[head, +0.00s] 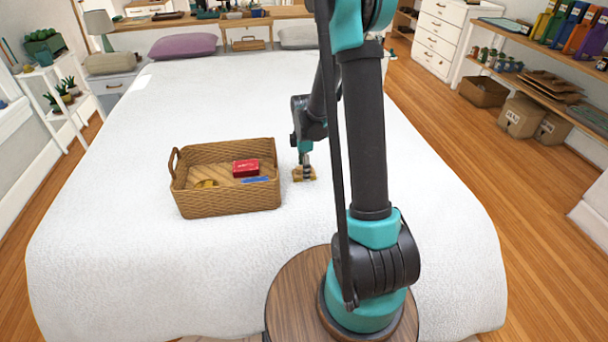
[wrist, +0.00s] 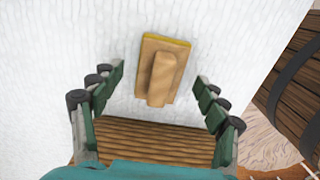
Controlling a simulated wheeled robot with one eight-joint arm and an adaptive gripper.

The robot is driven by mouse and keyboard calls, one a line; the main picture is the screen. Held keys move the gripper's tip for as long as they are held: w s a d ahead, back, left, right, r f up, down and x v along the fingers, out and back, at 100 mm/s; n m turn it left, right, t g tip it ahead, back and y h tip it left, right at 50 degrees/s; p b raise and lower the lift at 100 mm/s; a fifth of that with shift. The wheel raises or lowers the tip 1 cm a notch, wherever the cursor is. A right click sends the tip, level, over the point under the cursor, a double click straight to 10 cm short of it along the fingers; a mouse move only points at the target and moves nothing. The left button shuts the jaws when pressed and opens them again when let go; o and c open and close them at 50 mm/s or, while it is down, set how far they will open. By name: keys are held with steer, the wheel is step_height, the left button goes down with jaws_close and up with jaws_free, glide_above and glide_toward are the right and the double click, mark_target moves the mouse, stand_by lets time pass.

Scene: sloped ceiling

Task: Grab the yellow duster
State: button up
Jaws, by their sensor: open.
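The yellow duster (wrist: 163,68) is a tan wooden block with a raised handle and a yellow edge. It lies on the white bedspread with its handle up. In the head view the duster (head: 311,175) is just right of the basket and partly hidden by my gripper (head: 304,160), which points down over it. In the wrist view the fingers of my gripper (wrist: 160,82) are spread wide, one to each side of the duster. There is bare space between each finger and the duster. I cannot tell the exact height of the fingertips above the bed.
A wicker basket (head: 228,202) stands close to the left of my gripper. It holds a red box (head: 246,167), a blue item (head: 254,180) and a yellowish item (head: 206,184). A brown ribbed surface (wrist: 160,140), likely the basket, shows low in the wrist view. The bed behind is clear.

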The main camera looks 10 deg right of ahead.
steer(key=shift+f, duration=0.4)
steer(key=c, duration=1.3)
steer(key=shift+o, duration=0.2)
steer(key=shift+r, duration=0.1)
